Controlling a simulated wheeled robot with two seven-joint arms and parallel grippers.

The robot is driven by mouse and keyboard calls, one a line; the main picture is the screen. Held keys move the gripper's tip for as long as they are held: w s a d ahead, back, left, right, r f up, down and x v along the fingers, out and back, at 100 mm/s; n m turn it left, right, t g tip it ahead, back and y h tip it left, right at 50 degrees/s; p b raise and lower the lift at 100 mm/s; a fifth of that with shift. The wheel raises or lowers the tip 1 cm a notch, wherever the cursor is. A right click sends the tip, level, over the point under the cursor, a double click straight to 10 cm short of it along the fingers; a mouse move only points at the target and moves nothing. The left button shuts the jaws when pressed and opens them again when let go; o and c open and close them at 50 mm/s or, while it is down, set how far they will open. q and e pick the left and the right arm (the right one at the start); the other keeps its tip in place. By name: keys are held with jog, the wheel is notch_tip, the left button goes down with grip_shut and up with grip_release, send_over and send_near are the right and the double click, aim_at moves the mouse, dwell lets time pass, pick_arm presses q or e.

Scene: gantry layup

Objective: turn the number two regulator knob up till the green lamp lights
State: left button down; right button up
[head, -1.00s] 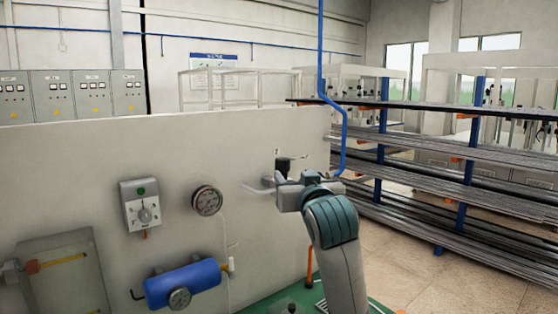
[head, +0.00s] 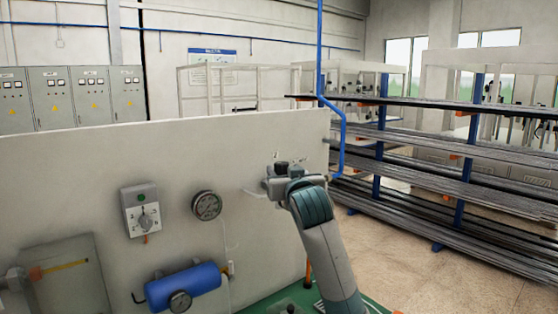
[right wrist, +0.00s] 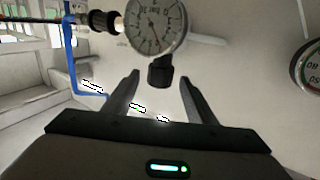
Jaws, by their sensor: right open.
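My right gripper (head: 276,182) is at the right part of the pale panel, in front of a dark fitting (head: 281,165). In the right wrist view its jaws are open, with a black knob (right wrist: 160,72) between and just beyond the fingertips. A round gauge (right wrist: 152,24) stands directly above that knob. I cannot read a number on this regulator. A grey box (head: 142,211) on the panel carries a dial and a green lamp (head: 140,197), which looks dark. Whether the fingers touch the knob is unclear. My left gripper is not in view.
The pale panel (head: 80,165) also bears a round gauge (head: 207,205) and a blue cylinder (head: 190,284). A blue pipe (head: 343,130) runs down beside its right edge. A rack of metal bars (head: 440,170) stands at the right, with bare floor (head: 420,280) before it.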

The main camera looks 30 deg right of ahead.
aim_at(279, 164)
jog(key=p+x, duration=0.2)
jog(key=x, duration=0.5)
jog(key=shift+w, duration=0.3)
jog(key=c, duration=1)
